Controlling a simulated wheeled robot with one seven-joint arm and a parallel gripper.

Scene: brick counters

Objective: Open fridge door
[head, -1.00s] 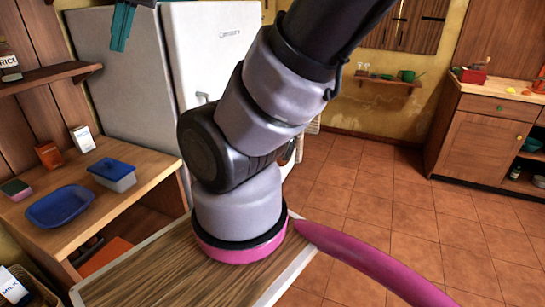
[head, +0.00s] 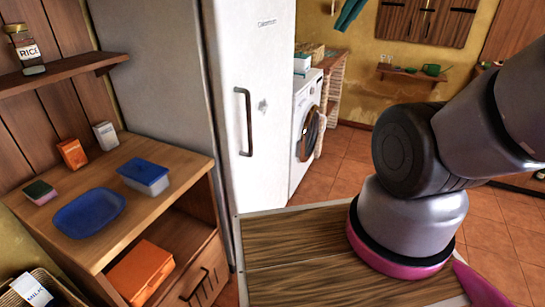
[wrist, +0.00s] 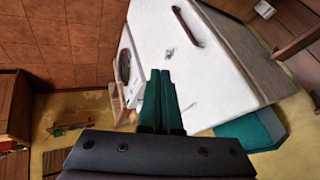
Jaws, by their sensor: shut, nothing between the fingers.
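The fridge is a tall grey-sided unit with a white front door (head: 265,70), which looks closed. Its dark vertical handle (head: 244,122) is on the left part of the door. In the wrist view the door (wrist: 205,85) fills the middle and right, with the handle (wrist: 187,25) at the top. My gripper (head: 342,25) shows at the top of the head view, to the right of the fridge, with teal fingers. In the wrist view my gripper (wrist: 161,73) is shut and empty, apart from the handle.
A wooden counter (head: 190,160) with a blue tray (head: 88,212) and a lidded box (head: 145,176) stands left of the fridge. A washing machine (head: 304,130) stands beyond it. Tiled floor (head: 345,150) is open right of the fridge.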

